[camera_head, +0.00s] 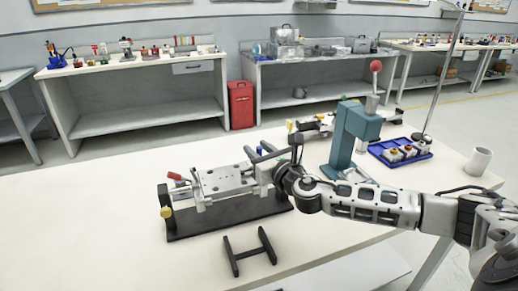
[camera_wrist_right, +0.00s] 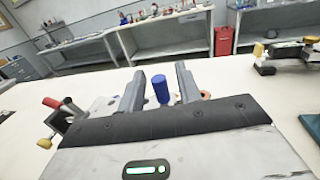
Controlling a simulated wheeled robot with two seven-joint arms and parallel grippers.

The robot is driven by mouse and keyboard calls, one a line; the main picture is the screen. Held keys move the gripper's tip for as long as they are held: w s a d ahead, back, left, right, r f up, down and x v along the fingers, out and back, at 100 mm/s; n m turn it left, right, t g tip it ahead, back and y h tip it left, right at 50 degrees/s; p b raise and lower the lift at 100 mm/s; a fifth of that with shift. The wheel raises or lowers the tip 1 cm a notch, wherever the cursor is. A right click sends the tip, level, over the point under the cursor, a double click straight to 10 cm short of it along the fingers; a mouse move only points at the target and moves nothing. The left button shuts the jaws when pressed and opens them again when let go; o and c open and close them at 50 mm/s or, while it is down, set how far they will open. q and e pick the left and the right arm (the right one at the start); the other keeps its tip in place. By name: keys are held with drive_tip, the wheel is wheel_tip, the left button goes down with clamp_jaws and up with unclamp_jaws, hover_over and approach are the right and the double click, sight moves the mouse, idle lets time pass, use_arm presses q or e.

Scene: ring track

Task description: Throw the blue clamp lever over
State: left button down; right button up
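The blue clamp lever (camera_wrist_right: 161,89) shows as a blue cylinder standing between the two fingers of my right gripper (camera_wrist_right: 160,85) in the right wrist view. Gaps show on both sides of it, so the gripper is open around it. In the head view only a small blue bit (camera_head: 259,149) shows between the fingers of my right gripper (camera_head: 257,153), at the right end of the clamping fixture (camera_head: 225,181). The fixture has a grey plate on a black base. A red lever (camera_head: 174,176) sits at its left end. My left gripper is not in view.
A black H-shaped piece (camera_head: 250,250) lies in front of the fixture. A teal press (camera_head: 350,138) with a red knob, a blue tray (camera_head: 400,152) and a white cup (camera_head: 479,161) stand to the right. The table's left part is clear.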

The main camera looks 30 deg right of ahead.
clamp_jaws()
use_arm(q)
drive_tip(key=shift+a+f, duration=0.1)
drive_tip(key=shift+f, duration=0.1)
